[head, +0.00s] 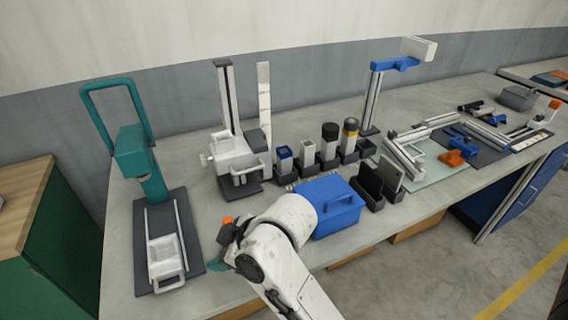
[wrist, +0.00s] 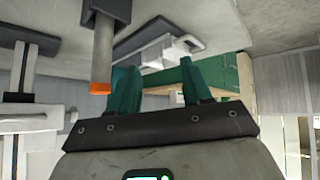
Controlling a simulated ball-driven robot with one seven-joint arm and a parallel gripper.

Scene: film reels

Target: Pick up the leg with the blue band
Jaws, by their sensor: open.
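The leg with the blue band (head: 285,160) stands upright at the left end of a row of short square posts in dark holders, at the middle of the bench in the head view. Its top is blue and its lower part pale grey. I cannot pick out the leg in the wrist view.
Other posts with a black top (head: 329,140) and a yellow band (head: 351,133) stand to the right of the leg. A blue lidded box (head: 335,215) stands in front. A white-and-grey stand (head: 235,145) and a teal press (head: 140,165) are to the left.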

